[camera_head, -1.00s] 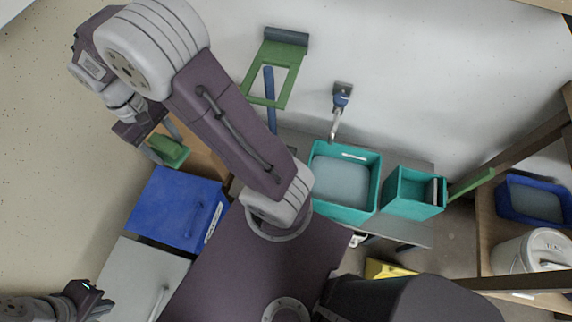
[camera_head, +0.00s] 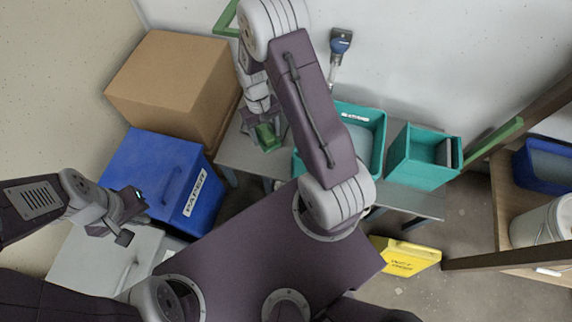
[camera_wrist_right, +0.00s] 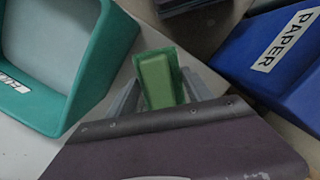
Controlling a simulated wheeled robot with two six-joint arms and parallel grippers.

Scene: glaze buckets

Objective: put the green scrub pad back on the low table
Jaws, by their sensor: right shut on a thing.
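The green scrub pad (camera_head: 267,137) is in my right gripper (camera_head: 266,132), which is shut on it. In the head view both are over the left end of the grey low table (camera_head: 238,152). The right wrist view shows the pad (camera_wrist_right: 158,80) between the two grey fingers, with a teal bucket to the left and the blue bin to the right. I cannot tell whether the pad touches the tabletop. My left gripper (camera_head: 132,218) is empty above the white cabinet at the lower left, its fingers apart.
A teal bucket (camera_head: 368,112) stands on the table, partly behind my right arm, with a smaller teal bin (camera_head: 412,160) beside it. A blue PAPER bin (camera_head: 150,180) and a cardboard box (camera_head: 170,85) stand to the left. A yellow sign (camera_head: 405,256) is on the floor.

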